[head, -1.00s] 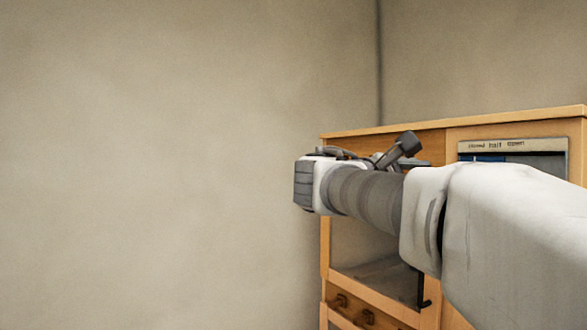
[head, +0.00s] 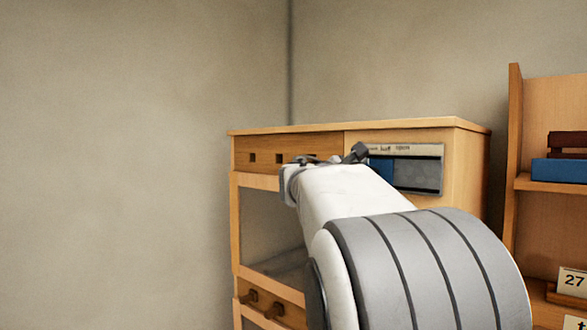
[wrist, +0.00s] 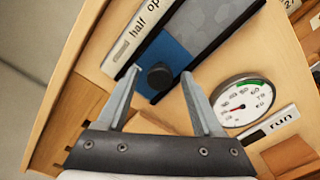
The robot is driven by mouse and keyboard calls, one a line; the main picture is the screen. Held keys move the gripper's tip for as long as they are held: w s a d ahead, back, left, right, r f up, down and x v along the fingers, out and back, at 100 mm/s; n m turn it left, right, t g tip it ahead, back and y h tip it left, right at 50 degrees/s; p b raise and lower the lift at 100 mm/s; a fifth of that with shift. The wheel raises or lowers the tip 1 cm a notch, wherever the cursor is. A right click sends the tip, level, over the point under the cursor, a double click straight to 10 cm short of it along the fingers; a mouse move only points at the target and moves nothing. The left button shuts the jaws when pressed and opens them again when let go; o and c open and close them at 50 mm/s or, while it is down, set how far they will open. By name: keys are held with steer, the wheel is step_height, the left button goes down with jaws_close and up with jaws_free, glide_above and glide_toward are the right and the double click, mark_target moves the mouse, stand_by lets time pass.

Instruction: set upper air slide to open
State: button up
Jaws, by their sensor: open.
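The upper air slide is a blue plate (wrist: 172,52) with a dark round knob (wrist: 158,76), set in a dark channel on the cabinet front. A label strip (wrist: 140,40) along it shows "half" and part of "open"; the rest is cut off or unreadable. In the head view the blue plate (head: 383,169) covers the left part of the slot, with grey to its right. My gripper (wrist: 161,72) is open, its two fingers on either side of the knob in the wrist view. Contact cannot be told. In the head view my arm hides most of the gripper.
A round gauge (wrist: 242,101) and a "run" label (wrist: 268,124) lie right of the slide in the wrist view. The wooden cabinet (head: 468,165) has an open bay and a drawer with knobs below. A shelf unit (head: 513,150) stands at the right. Bare wall fills the left.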

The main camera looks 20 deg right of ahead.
steer(key=shift+w+d, duration=0.2)
steer(key=shift+d, duration=0.4)
jaws_close()
stand_by(1.1)
